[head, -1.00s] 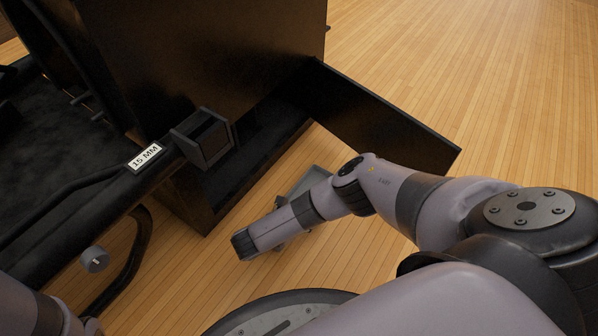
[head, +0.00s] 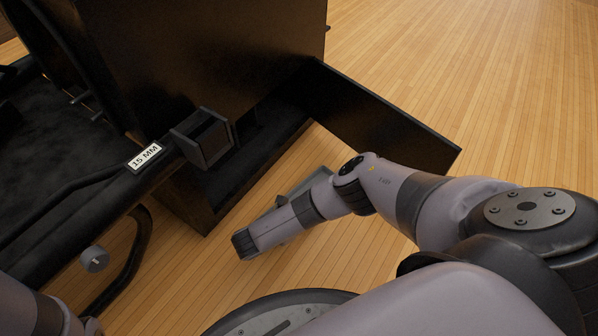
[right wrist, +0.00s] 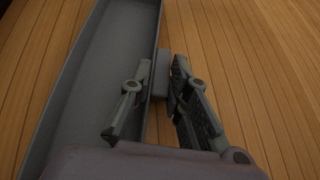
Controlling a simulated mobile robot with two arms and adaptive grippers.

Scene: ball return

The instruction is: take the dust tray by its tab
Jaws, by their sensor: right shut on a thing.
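The dust tray is a long grey open tray on the wooden floor. In the right wrist view the dust tray (right wrist: 105,60) runs along the left side, and its small grey tab (right wrist: 160,75) sticks out from the right wall. My right gripper (right wrist: 160,68) has one finger on each side of the tab and is shut on it. In the head view only part of the dust tray (head: 313,180) shows past my right forearm, which hides the tab and the fingers. My left gripper is not in view; only part of my left arm shows at the bottom left.
A tall dark cabinet (head: 200,60) stands behind, with a dark open panel (head: 380,120) reaching right above the tray. The wooden floor (head: 500,90) at right is clear.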

